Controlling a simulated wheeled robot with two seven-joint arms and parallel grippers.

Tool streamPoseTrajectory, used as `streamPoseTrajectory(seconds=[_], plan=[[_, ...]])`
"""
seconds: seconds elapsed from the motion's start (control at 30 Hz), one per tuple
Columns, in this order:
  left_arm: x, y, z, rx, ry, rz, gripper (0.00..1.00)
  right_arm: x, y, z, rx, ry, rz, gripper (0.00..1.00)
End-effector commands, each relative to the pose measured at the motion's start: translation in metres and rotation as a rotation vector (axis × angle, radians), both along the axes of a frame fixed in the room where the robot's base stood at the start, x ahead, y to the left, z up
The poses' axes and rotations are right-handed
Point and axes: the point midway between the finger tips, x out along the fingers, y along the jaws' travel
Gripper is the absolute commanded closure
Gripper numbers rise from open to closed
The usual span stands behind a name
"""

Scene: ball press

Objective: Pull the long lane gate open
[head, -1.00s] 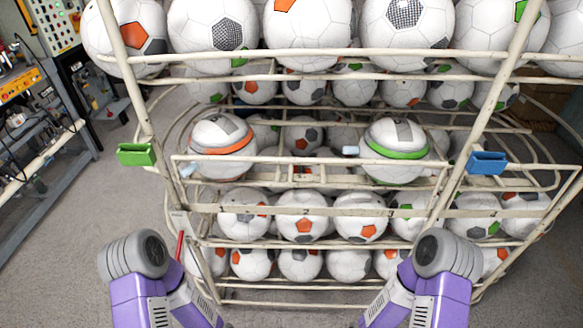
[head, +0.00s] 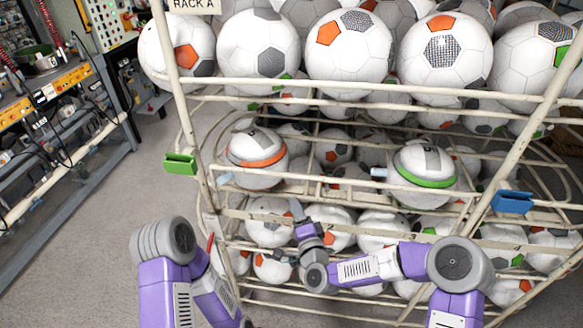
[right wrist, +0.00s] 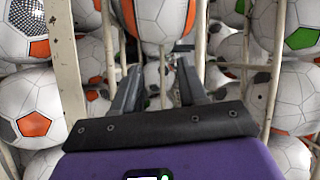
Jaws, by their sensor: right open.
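I cannot tell which rails make up the long lane gate. An orange-banded ball (head: 257,150) and a green-banded ball (head: 422,165) sit behind them. My right gripper (head: 296,210) is in front of the rack, below the orange-banded ball. In the right wrist view its fingers (right wrist: 158,78) are apart, with no rail seen held between them. My left arm shows at lower left; its gripper is out of view.
A green block (head: 180,164) and a blue block (head: 512,202) stick out at the rack's sides. Soccer balls fill the shelves above and below. A workbench (head: 55,130) stands at the left, with clear floor (head: 75,265) before it.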

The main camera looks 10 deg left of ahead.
Motion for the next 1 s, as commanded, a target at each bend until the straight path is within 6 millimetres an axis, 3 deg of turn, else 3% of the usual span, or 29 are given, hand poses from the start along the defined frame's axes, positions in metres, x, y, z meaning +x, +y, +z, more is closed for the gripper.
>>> streamPoseTrajectory(seconds=[0.03,0.1,0.2,0.7,1.0], plan=[[0.0,0.0,0.005,0.0,0.0,0.0,0.57,0.004,0.002,0.025,0.06,-0.039,-0.019,0.58],[0.0,0.0,0.006,0.0,0.0,0.0,0.57,0.007,0.002,0.044,0.118,-0.073,-0.036,0.58],[0.0,0.0,0.007,0.0,0.0,0.0,0.57,0.012,0.004,0.054,0.15,-0.092,-0.045,0.58],[0.0,0.0,0.008,0.0,0.001,0.0,0.57,0.069,0.025,0.064,0.146,-0.091,-0.045,0.58],[0.0,0.0,0.008,0.0,0.0,0.0,0.57,0.078,0.028,0.065,0.144,-0.09,-0.044,0.58]])
